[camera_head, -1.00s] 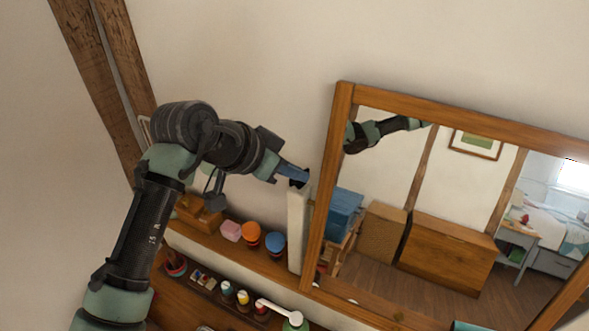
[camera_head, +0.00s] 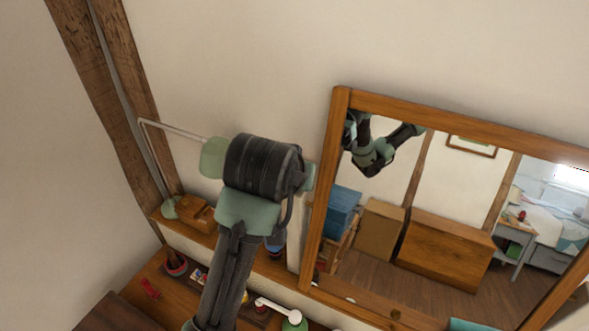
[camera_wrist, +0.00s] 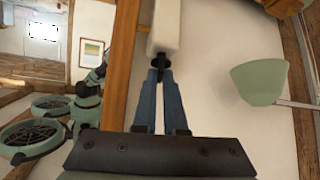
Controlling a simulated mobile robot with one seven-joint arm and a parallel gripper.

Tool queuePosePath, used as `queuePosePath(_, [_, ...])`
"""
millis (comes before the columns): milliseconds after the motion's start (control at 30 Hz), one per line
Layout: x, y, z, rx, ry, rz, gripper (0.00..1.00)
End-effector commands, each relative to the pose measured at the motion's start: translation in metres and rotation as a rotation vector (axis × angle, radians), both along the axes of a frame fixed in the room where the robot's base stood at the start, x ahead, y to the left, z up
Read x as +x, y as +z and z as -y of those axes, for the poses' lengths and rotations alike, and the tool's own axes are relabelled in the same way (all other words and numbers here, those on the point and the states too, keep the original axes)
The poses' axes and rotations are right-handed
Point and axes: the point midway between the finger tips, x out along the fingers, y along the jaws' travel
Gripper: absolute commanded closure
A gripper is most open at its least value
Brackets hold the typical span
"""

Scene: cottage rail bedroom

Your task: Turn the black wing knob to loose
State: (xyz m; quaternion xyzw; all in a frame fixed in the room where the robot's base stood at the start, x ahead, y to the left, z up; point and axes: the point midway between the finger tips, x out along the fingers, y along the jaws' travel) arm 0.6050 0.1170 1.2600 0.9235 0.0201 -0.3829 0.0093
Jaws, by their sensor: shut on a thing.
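The black wing knob (camera_wrist: 160,59) shows in the wrist view at the end of a pale post (camera_wrist: 165,24) beside the wooden mirror frame. My gripper (camera_wrist: 160,73) has its two blue fingers shut on the knob, one on each side. Only a small part of the knob shows past the fingertips, so its turn angle is hard to tell. In the head view, my arm covers the knob and the gripper.
The wooden-framed mirror (camera_head: 332,172) stands close to the right of my arm in the head view. A lamp with a pale green shade (camera_head: 214,157) is just left of my wrist; it also shows in the wrist view (camera_wrist: 262,82). A shelf (camera_head: 205,237) with small items runs below.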

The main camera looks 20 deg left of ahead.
Motion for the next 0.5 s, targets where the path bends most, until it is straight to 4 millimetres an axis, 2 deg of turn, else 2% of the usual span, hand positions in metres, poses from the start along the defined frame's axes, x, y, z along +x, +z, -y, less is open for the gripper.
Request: queuePosePath(500, [0.0029,0.0036,0.0086,0.002,0.484,0.001,1.0])
